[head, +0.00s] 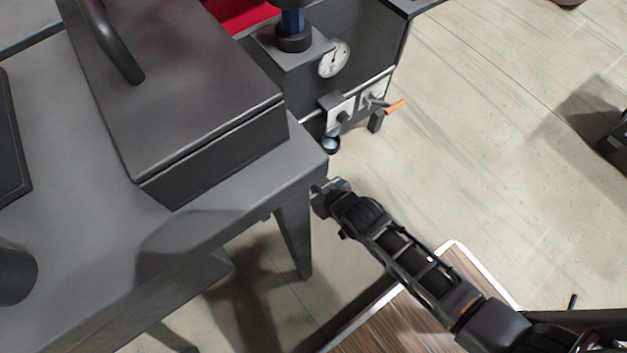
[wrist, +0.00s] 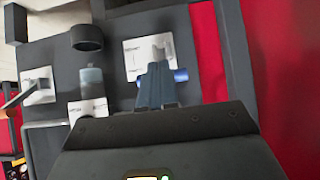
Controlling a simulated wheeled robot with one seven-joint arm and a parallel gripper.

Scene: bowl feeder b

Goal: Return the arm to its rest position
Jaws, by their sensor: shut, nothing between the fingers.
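My gripper (head: 322,196) is at the end of my arm, which reaches up and left from the lower right in the head view. It is beside the near right corner of the grey table. In the wrist view the fingers (wrist: 157,84) are together and empty. They are in front of a dark panel with a white plate (wrist: 140,56) and a blue part (wrist: 181,76) partly hidden behind the fingers. I cannot tell whether they touch it.
The grey table (head: 225,205) carries a dark lidded box (head: 185,80). Behind it stands a dark machine with a gauge (head: 333,59) and an orange-tipped lever (head: 394,106). A wood-topped surface (head: 400,325) lies beneath my arm.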

